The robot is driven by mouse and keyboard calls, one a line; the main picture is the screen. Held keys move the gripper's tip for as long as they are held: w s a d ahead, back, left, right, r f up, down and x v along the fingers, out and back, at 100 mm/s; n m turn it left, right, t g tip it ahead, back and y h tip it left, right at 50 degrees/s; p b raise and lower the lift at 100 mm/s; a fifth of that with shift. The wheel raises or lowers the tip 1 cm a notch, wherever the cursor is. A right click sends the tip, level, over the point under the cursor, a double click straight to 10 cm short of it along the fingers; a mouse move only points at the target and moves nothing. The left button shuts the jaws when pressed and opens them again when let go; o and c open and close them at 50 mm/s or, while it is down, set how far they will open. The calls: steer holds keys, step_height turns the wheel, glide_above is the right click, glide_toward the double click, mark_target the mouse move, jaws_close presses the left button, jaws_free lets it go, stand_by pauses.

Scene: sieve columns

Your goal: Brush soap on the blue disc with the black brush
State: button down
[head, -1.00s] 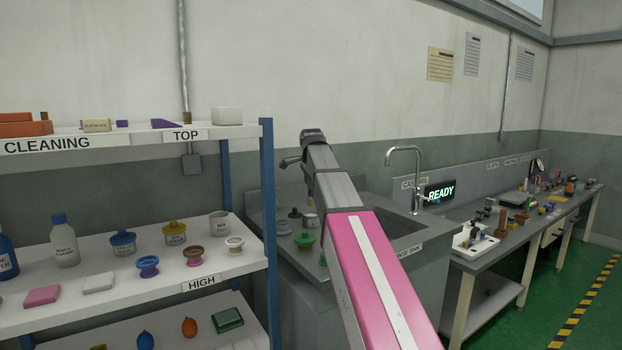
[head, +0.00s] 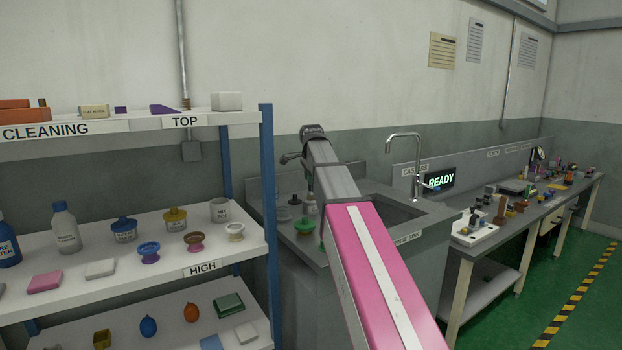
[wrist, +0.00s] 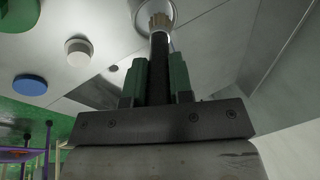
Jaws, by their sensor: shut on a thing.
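In the wrist view my gripper (wrist: 158,82) is shut on the black brush (wrist: 159,70), its green pads on either side of the handle. The brush has a pale ferrule and tan bristles, pointing at a round pale dish (wrist: 142,8) at the top edge. Whether the bristles touch the dish I cannot tell. A blue disc (wrist: 30,85) lies to the left, apart from the brush, with a white disc (wrist: 78,51) between them. In the head view my gripper and the brush cannot be made out behind my pink-and-grey arm.
A shelf unit (head: 266,180) with bottles, jars and small pieces stands left. A sink (head: 420,222) with a tall tap (head: 418,165) is behind my arm. Green items (head: 304,226) stand on its left deck. A cluttered bench (head: 470,245) runs to the right; green floor is open there.

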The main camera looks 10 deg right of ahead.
steer(key=shift+f, duration=0.65)
stand_by(1.6)
steer(key=shift+r, duration=3.55)
steer(key=shift+s, duration=0.1)
